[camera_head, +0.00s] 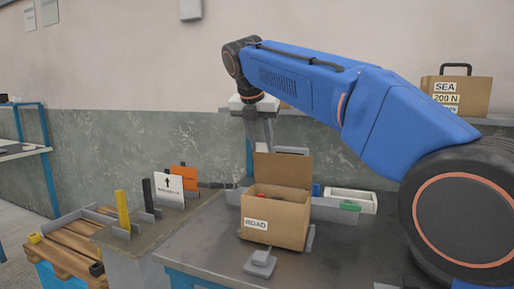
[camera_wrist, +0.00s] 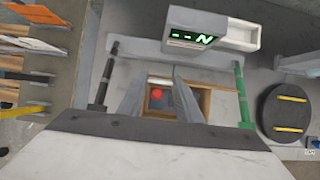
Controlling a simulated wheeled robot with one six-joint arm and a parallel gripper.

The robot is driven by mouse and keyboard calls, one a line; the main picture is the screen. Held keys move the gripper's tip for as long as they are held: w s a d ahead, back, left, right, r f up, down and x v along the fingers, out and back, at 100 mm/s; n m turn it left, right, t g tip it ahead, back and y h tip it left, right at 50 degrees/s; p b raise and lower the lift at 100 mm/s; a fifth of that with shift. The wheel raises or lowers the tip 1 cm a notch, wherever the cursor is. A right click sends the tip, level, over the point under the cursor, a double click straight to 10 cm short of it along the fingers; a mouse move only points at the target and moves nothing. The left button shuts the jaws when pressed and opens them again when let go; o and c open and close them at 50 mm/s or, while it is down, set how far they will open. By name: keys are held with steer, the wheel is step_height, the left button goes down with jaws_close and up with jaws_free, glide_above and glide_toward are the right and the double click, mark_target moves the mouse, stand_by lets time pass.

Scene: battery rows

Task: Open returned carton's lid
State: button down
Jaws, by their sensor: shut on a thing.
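A brown carton marked ROAD (camera_head: 275,220) stands on the dark grey table. Its lid (camera_head: 283,170) is raised, standing roughly upright at the back, and the carton's inside is partly visible with something red in it. My gripper (camera_head: 268,146) reaches down from above to the lid's upper edge and is shut on the lid; the exact contact is hard to see. In the wrist view my gripper's two fingers (camera_wrist: 163,82) show on either side of the carton's opening, with a red round thing (camera_wrist: 157,93) below.
A white open box (camera_head: 352,199) sits behind the carton to the right. A display unit (camera_wrist: 190,38) and a round black pad (camera_wrist: 289,113) show in the wrist view. Boards and a yellow post (camera_head: 122,211) stand left. A SEA carton (camera_head: 456,94) is on the back shelf.

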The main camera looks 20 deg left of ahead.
steer(key=shift+w+d+r, duration=0.15)
steer(key=shift+w+r, duration=0.05)
steer(key=shift+w, duration=0.75)
stand_by(0.5)
steer(key=c, duration=1.3)
jaws_free()
steer(key=shift+s, duration=0.15)
